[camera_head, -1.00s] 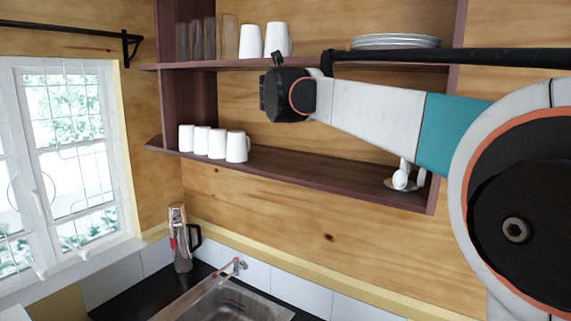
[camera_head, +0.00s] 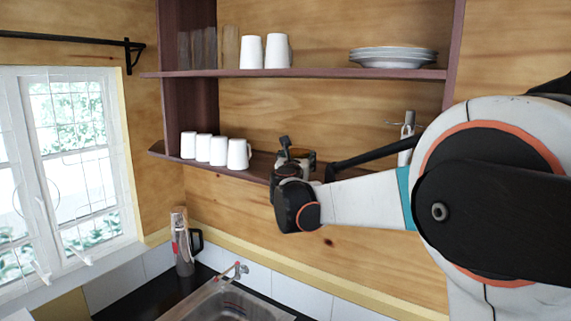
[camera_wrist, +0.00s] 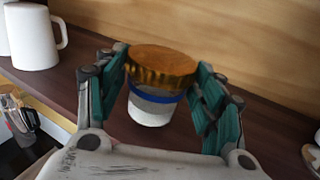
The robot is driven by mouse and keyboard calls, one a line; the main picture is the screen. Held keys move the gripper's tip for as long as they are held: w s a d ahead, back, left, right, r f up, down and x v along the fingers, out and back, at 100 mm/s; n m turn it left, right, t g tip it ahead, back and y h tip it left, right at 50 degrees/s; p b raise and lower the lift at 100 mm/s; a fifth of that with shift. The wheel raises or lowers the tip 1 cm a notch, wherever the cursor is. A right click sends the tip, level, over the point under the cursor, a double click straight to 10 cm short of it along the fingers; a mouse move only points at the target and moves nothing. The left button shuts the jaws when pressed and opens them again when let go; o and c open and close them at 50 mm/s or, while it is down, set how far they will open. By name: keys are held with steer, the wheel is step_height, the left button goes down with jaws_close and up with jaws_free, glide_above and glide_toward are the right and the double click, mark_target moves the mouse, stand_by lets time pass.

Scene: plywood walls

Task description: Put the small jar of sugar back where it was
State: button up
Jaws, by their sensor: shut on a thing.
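The small jar (camera_wrist: 152,106) has a brown wooden-looking lid, a blue band and white contents. In the wrist view it stands roughly upright between the teal-padded fingers of my gripper (camera_wrist: 163,82), which is shut on it. The dark wooden lower shelf (camera_wrist: 265,118) lies below and behind it. I cannot tell whether the jar's base touches the shelf. In the head view my gripper (camera_head: 294,156) is at the lower shelf's front edge, right of the white mugs, and mostly hides the jar.
Several white mugs (camera_head: 239,154) stand on the lower shelf's left; one (camera_wrist: 32,37) is close in the wrist view. A white item (camera_wrist: 313,156) is at the wrist view's right edge. Plates (camera_head: 394,57) sit above. A flask (camera_head: 182,244) and sink (camera_head: 240,303) are below.

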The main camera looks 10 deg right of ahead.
steer(key=shift+a+f, duration=0.15)
steer(key=shift+f, duration=0.75)
steer(key=shift+f, duration=0.1)
steer(key=shift+f, duration=0.15)
steer(key=o, duration=1.2)
steer(key=shift+r, duration=0.3)
